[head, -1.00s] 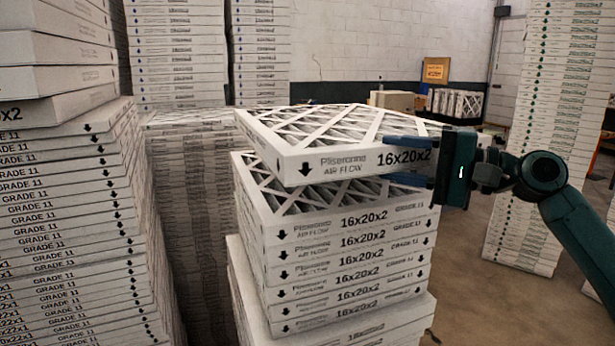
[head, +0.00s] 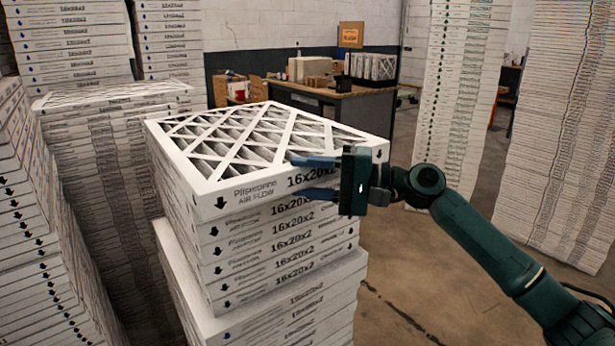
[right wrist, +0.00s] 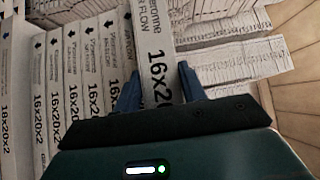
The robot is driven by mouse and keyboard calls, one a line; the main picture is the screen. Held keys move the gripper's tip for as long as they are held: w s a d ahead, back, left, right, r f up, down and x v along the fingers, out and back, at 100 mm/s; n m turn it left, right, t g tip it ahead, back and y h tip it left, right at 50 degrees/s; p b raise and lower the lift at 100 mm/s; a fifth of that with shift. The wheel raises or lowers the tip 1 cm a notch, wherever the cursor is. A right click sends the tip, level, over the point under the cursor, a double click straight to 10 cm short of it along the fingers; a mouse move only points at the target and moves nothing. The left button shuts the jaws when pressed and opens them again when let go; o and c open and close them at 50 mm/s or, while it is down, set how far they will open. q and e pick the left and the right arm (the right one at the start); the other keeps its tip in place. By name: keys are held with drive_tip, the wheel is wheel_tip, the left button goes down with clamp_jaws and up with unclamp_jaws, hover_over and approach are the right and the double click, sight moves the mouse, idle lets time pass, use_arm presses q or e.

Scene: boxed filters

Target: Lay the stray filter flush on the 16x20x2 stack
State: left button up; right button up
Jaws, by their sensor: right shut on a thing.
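The stray filter (head: 225,160) is a white-framed 16x20x2 filter with a lattice face, lying face up at the top of the 16x20x2 stack (head: 270,262). Its front edge runs close to parallel with the stack's front, and no clear gap shows beneath it. My right gripper (head: 312,178) is shut on its front edge near the right corner, one blue finger above and one below. In the right wrist view the filter's labelled edge (right wrist: 155,45) sits between the two fingers, beside the stack's edges (right wrist: 72,90). The gripper hides the stack's upper right corner. My left gripper is not in view.
Tall filter stacks stand at the left (head: 30,220), behind left (head: 110,130) and at the right (head: 455,90). A wider stack layer (head: 290,310) supports the 16x20x2 stack. A desk (head: 340,105) stands behind. Open floor (head: 400,260) lies to the right.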

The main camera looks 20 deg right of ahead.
drive_tip(key=o, duration=1.1)
